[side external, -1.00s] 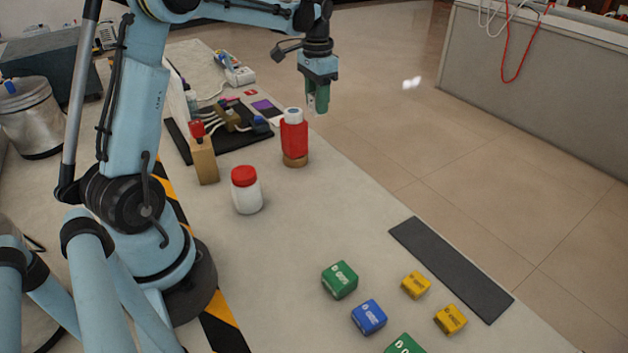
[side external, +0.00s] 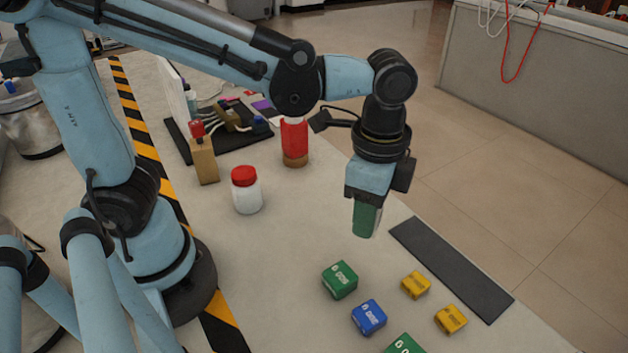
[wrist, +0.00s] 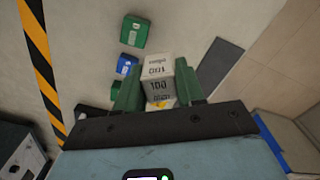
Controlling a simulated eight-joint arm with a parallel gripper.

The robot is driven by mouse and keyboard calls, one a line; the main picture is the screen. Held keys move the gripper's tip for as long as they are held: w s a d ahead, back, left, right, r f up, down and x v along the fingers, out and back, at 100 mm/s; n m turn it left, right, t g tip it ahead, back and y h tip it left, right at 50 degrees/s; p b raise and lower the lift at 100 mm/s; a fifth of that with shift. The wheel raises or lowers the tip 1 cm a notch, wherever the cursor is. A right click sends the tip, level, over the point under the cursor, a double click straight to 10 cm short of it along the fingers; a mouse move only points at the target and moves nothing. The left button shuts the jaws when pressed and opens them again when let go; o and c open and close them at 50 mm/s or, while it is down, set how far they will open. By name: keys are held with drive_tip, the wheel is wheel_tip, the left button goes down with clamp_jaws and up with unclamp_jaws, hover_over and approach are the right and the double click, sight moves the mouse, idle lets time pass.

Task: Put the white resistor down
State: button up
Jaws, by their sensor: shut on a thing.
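The white resistor (wrist: 158,68) is a pale block with dark lettering, held between the two green fingers of my gripper (wrist: 159,88) in the wrist view. In the side view my gripper (side external: 366,220) points down above the table, left of the dark strip and behind the coloured blocks. The fingers hide the white resistor there.
A green block (side external: 340,280), a blue block (side external: 369,317), two yellow blocks (side external: 416,285) and another green block (side external: 405,344) lie on the table. A dark strip (side external: 450,268) lies near its edge. A red-lidded jar (side external: 246,190) and a red cylinder (side external: 294,142) stand further back.

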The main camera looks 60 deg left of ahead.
drive_tip(key=s+d+f+m, duration=0.1)
drive_tip(key=s+d+m, duration=0.15)
drive_tip(key=s, duration=0.45)
drive_tip(key=s+d+f+m, duration=0.2)
drive_tip(key=s+m, duration=0.1)
drive_tip(key=s, duration=0.4)
drive_tip(key=shift+m, duration=0.35)
drive_tip(key=shift+s+d+f, duration=0.1)
drive_tip(key=shift+s+f, duration=0.05)
drive_tip(key=shift+f, duration=1.2)
drive_tip(key=shift+s+f, duration=0.2)
drive_tip(key=shift+f, duration=1.1)
drive_tip(key=shift+s+d+f, duration=0.1)
drive_tip(key=shift+s+f, duration=0.05)
drive_tip(key=shift+f, duration=1.2)
drive_tip(key=o, duration=1)
drive_tip(key=shift+f, duration=0.1)
